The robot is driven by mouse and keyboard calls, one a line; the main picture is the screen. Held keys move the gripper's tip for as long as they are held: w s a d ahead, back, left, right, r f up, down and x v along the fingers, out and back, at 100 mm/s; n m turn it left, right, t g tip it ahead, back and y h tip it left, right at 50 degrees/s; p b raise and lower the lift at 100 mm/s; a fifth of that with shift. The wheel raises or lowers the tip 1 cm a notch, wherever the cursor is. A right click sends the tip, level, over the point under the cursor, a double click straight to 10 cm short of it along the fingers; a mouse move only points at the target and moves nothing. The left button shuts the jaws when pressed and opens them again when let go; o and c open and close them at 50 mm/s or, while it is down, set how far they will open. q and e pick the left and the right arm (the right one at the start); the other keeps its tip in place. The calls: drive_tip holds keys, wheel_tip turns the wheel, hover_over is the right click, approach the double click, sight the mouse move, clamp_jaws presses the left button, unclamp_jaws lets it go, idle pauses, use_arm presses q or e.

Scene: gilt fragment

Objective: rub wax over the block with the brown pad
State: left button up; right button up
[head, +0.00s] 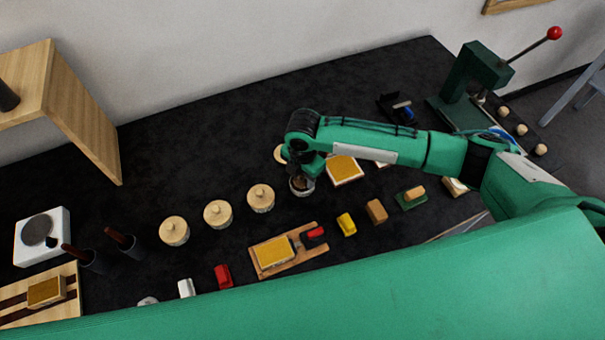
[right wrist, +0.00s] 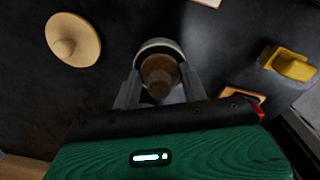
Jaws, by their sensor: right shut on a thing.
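My right gripper (head: 301,172) is over an open round jar (head: 302,189) in the middle of the black table. In the right wrist view its two fingers (right wrist: 160,88) are closed on a brown, round-topped piece, which looks like the brown pad (right wrist: 160,74). The pad is at the jar's mouth (right wrist: 157,43); how deep it sits I cannot tell. The jar's wooden lid (right wrist: 72,39) lies beside it, partly hidden in the head view (head: 279,155). The gilt block (head: 273,252) sits in a wooden holder (head: 306,262) nearer to me. My left gripper is out of view.
Lidded jars (head: 218,213) stand left of the open jar. A yellow pad (head: 346,223), a tan block (head: 376,211) and a green-based tool (head: 411,199) lie to the right. A gold panel (head: 343,169) lies behind, under my arm. A green press (head: 472,82) stands back right.

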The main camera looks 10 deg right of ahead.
drive_tip(key=shift+f+p, duration=0.1)
drive_tip(key=shift+p, duration=0.2)
idle(1.4)
wheel_tip(320, 180, up, 7)
drive_tip(key=p, duration=0.7)
idle(0.4)
idle(0.5)
